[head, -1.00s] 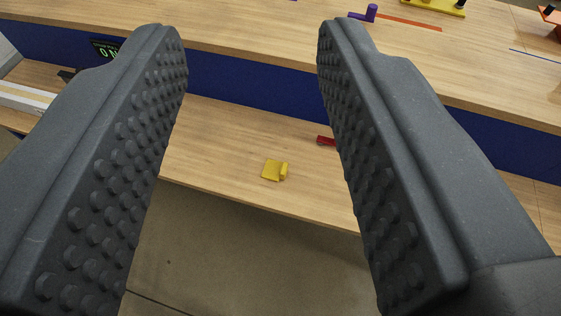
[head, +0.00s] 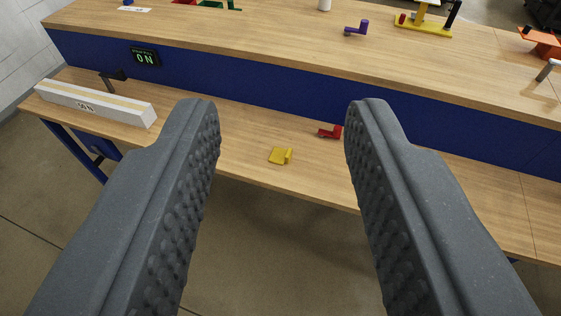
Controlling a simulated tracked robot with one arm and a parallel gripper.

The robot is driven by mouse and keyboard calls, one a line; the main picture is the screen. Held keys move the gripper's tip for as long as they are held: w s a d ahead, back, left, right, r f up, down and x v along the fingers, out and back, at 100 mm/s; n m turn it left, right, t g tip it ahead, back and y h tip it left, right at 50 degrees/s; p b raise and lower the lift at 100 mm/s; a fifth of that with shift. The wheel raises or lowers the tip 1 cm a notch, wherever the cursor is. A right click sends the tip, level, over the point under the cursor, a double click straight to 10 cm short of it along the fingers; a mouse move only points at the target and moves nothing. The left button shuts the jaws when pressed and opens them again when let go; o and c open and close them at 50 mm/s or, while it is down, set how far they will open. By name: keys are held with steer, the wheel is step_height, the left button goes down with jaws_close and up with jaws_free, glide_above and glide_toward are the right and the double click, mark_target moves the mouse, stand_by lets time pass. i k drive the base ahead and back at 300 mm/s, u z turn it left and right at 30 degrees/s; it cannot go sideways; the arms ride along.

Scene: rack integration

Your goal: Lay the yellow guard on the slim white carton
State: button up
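The yellow guard (head: 280,156) is a small L-shaped piece lying on the lower wooden shelf (head: 252,180), near its front edge. The slim white carton (head: 97,103) lies at the left end of the same shelf, with a tan stripe along its top and a printed label on its front. My gripper (head: 282,110) is open and empty, its two dark, studded fingers wide apart. The guard shows in the gap between the fingers, farther off and not touched.
A red piece (head: 330,132) lies right of the guard. A black bracket (head: 112,78) stands behind the carton, below a lit display (head: 145,57) on the blue panel (head: 250,83). The upper top (head: 270,35) holds a purple piece (head: 357,28) and a yellow stand (head: 424,26).

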mark_target(86, 94)
steer(key=i, duration=1.1)
steer(key=z, duration=0.55)
